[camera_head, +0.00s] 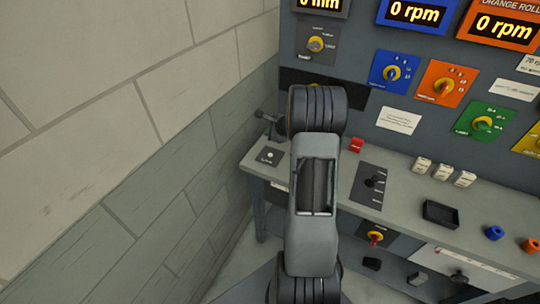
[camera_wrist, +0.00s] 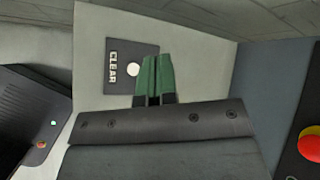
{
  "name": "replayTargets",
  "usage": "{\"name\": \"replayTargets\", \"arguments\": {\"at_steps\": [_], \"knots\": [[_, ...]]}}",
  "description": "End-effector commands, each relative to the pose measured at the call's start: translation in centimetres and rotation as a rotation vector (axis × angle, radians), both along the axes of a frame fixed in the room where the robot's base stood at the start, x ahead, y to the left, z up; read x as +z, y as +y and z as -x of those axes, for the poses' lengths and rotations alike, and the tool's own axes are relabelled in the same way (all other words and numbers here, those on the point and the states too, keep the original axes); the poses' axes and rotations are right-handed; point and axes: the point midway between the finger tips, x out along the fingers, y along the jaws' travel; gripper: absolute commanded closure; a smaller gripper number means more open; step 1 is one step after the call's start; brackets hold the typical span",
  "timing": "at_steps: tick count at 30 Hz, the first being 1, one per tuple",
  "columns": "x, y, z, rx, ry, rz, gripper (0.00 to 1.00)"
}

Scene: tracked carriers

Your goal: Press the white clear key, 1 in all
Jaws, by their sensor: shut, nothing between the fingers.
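The white clear key (camera_wrist: 133,69) is a small round button on a black plate (camera_wrist: 118,84) marked CLEAR in the wrist view. In the head view the plate (camera_head: 262,159) lies at the left end of the grey desk, with the key (camera_head: 270,154) as a small pale dot. My gripper (camera_wrist: 153,58) shows in the wrist view as two green fingers, shut together with nothing between them. In that picture the fingertips are just right of the key and overlap the plate's right edge. I cannot tell their height above it. My arm hides much of the desk's left part in the head view.
A red block (camera_head: 356,145), a black lever plate (camera_head: 370,187), several white switches (camera_head: 443,172) and a black tray (camera_head: 440,214) are along the desk. A panel of coloured dials (camera_head: 393,72) rises behind. A block wall (camera_head: 130,150) stands close at left.

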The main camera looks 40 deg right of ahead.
Motion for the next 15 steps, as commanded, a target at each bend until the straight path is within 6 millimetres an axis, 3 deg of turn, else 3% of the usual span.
{"name": "replayTargets", "arguments": {"at_steps": [8,15], "knots": [[-0.5,0.1,0.0,0.002,0.001,0.001,1.00],[-2.4,0.1,0.0,0.004,0.002,0.001,1.00]]}}
